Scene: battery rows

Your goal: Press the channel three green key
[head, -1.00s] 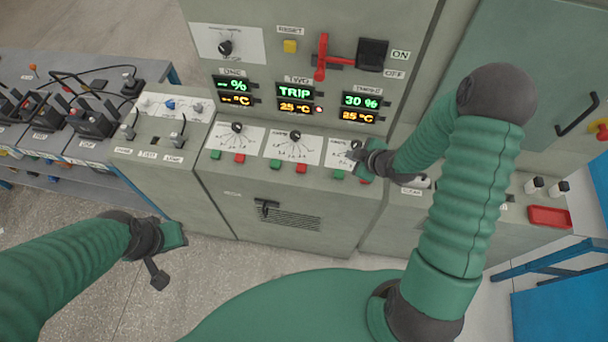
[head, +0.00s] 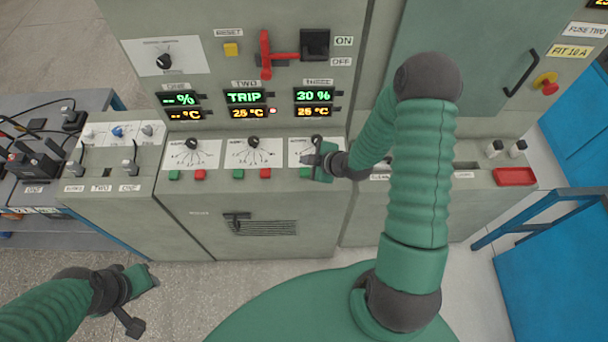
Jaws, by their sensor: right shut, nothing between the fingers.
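The channel three green key (head: 305,173) is small and sits on the sloping panel below the third dial card (head: 298,150), under the "30 %" display (head: 314,96). My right gripper (head: 318,161) is shut and empty, in front of the third dial, just above and to the right of the green key. Whether it touches the panel cannot be told. It hides the third dial and the place to the right of the green key. My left gripper (head: 147,279) hangs low at the left, over the floor and away from the panel; its fingers are unclear.
Channels one and two have green keys (head: 175,175) (head: 239,174) and red keys (head: 199,174) (head: 265,173). Above are a red lever (head: 266,55), a yellow reset button (head: 231,49) and the "TRIP" display (head: 244,96). A red tray (head: 515,176) lies at the right.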

